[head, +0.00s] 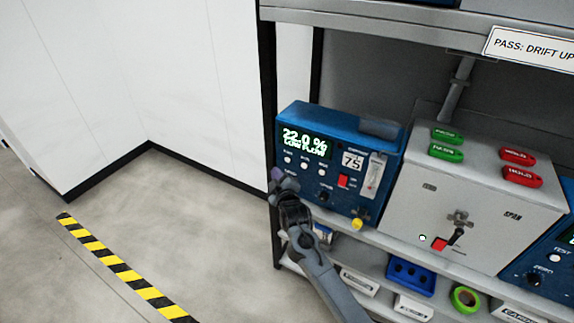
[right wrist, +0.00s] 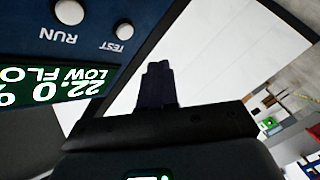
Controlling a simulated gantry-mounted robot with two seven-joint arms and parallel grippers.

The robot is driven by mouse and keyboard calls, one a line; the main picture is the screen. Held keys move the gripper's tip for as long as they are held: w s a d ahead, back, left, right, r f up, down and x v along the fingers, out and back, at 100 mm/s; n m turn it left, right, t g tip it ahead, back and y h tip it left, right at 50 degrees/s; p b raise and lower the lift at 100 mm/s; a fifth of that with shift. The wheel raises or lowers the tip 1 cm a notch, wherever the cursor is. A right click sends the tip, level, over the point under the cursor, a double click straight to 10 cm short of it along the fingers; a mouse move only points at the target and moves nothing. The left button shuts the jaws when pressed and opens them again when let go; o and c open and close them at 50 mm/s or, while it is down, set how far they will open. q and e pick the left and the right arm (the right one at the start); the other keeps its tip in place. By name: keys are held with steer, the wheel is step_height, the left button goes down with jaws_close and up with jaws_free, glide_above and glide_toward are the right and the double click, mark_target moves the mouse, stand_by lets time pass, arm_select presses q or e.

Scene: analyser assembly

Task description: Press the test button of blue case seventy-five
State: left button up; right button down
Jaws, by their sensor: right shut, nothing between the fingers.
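The blue case seventy-five (head: 340,195) stands on the shelf at its left end, with a "75" label and a display (head: 304,141) reading 22.0 % and LOW FLOW. Its test button (head: 288,159) is the leftmost of several white buttons; the right wrist view shows the round TEST button (right wrist: 124,31) next to the RUN button (right wrist: 69,11), upside down. My right gripper (head: 277,181) is shut and empty by the case's lower left edge, below the test button. In the right wrist view its fingertips (right wrist: 157,75) are apart from the button. My left gripper is not in view.
A grey box (head: 480,190) with green and red tags stands right of the case. Another blue case (head: 562,262) with a TEST button is at the right edge. The floor at left is clear.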

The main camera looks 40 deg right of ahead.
mark_target(287, 160)
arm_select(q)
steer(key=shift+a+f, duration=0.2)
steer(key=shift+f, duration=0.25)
arm_select(e)
steer(key=shift+w+d, duration=0.3)
steer(key=shift+d, duration=0.6)
steer(key=shift+w+d, duration=0.3)
steer(key=shift+d, duration=0.55)
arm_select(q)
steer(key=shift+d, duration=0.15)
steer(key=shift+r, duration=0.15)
arm_select(e)
steer(key=shift+d+r, duration=0.1)
steer(key=shift+d, duration=0.05)
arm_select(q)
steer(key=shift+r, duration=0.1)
arm_select(e)
steer(key=shift+w+d, duration=0.15)
steer(key=shift+d, duration=0.15)
stand_by(0.4)
